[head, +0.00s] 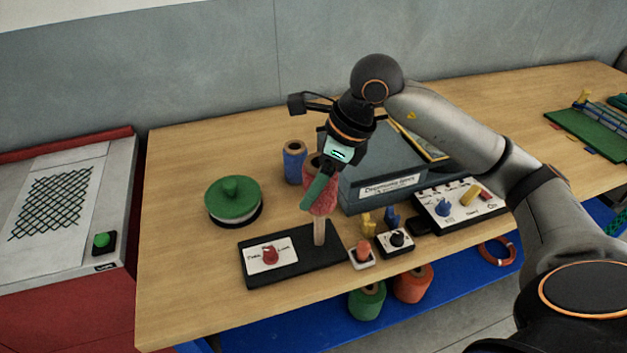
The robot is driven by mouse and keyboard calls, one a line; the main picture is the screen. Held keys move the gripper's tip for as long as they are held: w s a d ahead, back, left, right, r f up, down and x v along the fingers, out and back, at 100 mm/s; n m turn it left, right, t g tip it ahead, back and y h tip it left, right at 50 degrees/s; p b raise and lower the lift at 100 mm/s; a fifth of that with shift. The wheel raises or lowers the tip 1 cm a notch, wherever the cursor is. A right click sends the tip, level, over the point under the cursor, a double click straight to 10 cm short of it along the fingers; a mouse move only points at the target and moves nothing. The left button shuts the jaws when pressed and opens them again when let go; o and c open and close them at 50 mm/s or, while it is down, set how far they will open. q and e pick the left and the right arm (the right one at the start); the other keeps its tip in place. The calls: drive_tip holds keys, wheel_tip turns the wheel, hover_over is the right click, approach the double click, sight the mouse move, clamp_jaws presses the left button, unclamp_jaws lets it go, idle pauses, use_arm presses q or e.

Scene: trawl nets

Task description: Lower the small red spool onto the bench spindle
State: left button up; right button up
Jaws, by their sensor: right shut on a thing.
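The small red spool (324,203) is in my right gripper (318,188), whose green finger lies across its front and hides part of it. The spool is roughly upright, directly above the pale bench spindle (319,233) in the picture. The spindle stands upright at the right end of a black base (295,272). Its lower part shows below the spool. I cannot tell whether its tip is inside the spool or just below it. My left gripper is out of view.
The base carries a white plate with a red knob (269,253). A blue spool (294,162) and a green-lidded round thing (233,198) stand left. A grey-blue box (375,195) is close behind right. Small switches (397,242) sit right of the spindle. The left front bench is clear.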

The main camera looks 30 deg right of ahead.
wheel_tip(320, 180, down, 7)
drive_tip(key=b, duration=0.6)
drive_tip(key=shift+f+b, duration=0.9)
drive_tip(key=shift+f, duration=0.1)
drive_tip(key=shift+f+b, duration=0.4)
drive_tip(key=shift+f, duration=0.05)
drive_tip(key=shift+f+b, duration=0.3)
drive_tip(key=shift+f, duration=0.05)
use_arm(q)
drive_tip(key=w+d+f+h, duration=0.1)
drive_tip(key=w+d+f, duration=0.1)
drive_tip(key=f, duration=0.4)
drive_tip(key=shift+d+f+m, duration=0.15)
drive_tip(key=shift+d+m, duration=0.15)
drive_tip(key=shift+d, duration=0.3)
